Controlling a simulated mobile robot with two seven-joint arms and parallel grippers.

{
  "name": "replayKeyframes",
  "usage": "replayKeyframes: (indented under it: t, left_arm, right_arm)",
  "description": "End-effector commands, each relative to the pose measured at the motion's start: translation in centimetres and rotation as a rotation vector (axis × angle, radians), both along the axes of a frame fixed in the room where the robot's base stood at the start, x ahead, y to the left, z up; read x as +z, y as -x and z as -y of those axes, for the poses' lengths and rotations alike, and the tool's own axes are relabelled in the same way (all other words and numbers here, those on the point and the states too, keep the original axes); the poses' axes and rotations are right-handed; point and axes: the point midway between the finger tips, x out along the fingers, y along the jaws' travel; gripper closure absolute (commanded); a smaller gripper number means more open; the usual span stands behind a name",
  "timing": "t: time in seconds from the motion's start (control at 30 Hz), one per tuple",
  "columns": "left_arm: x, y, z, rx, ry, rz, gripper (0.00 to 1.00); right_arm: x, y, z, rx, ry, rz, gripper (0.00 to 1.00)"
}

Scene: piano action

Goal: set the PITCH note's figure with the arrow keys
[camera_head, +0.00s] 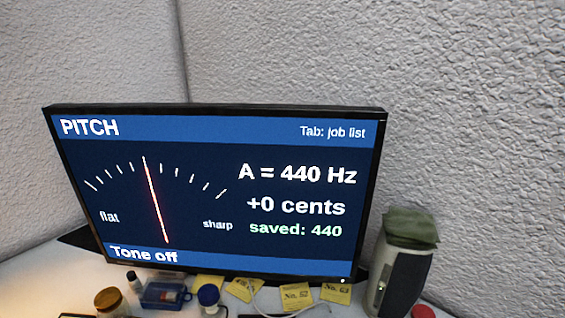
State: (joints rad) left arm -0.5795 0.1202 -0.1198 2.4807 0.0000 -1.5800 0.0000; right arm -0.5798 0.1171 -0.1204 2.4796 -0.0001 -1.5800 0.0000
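A monitor (215,190) stands on the desk and shows the PITCH screen. Its text reads "A = 440 Hz" (297,173), "+0 cents" (296,206) and "saved: 440" (295,230). The dial needle (155,200) stands near the middle of the scale between "flat" and "sharp". "Tone off" shows at the lower left and "Tab: job list" at the upper right. No keyboard or arrow keys can be made out. Neither of my grippers is in view.
Below the monitor are a blue box (163,295), a blue-capped jar (209,298), a brown jar (108,300) and yellow notes, one marked "No. 63" (336,291). A speaker (402,275) with a green cloth (410,228) stands at right. Grey textured walls (460,110) rise behind.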

Motion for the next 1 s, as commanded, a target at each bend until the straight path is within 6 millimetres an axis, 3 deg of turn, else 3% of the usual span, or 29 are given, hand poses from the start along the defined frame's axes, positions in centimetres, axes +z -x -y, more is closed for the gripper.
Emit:
replayKeyframes:
  t: [0.17, 1.0]
  left_arm:
    - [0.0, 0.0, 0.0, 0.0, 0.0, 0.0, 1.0]
    - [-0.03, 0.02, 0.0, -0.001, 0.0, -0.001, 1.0]
  right_arm:
    - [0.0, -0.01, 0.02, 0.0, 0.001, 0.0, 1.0]
    - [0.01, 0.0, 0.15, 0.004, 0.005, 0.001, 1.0]
